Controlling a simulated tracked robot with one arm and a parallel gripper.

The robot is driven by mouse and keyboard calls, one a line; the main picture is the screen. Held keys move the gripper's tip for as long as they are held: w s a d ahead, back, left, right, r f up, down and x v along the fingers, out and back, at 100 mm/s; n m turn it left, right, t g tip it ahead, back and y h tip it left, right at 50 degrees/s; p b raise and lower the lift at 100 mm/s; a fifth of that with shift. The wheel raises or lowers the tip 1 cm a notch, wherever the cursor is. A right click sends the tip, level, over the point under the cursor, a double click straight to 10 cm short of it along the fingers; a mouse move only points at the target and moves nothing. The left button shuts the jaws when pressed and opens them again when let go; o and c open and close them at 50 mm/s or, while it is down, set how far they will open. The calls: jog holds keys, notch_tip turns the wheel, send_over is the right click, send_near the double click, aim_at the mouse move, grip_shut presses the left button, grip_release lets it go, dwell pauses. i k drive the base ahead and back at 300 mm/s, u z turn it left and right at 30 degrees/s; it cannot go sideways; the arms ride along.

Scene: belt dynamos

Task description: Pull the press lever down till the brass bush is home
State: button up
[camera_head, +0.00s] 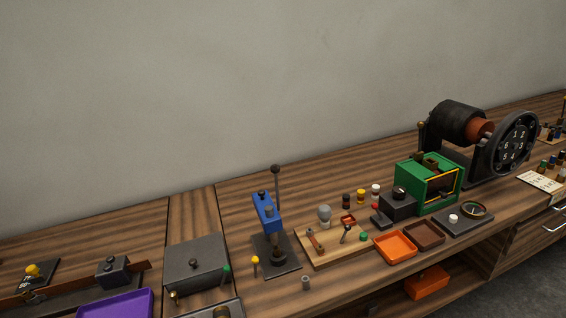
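The small arbor press stands on the wooden bench at the lower middle. It has a blue head (265,212) and a dark base plate (287,271). Its press lever (276,188) is a thin dark rod with a round knob, standing nearly upright above the head. A dark round piece sits on the base under the head. I cannot make out the brass bush there or how deep it sits. My gripper is not in view.
A grey box (195,262) stands left of the press. A wooden board (318,262) with a small lever switch is on its right. A small grey cylinder (305,283) and a yellow-topped pin (255,262) stand near the press. Orange tray (395,247) lies further right.

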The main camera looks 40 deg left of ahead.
aim_at(275, 169)
jog(key=i, duration=0.85)
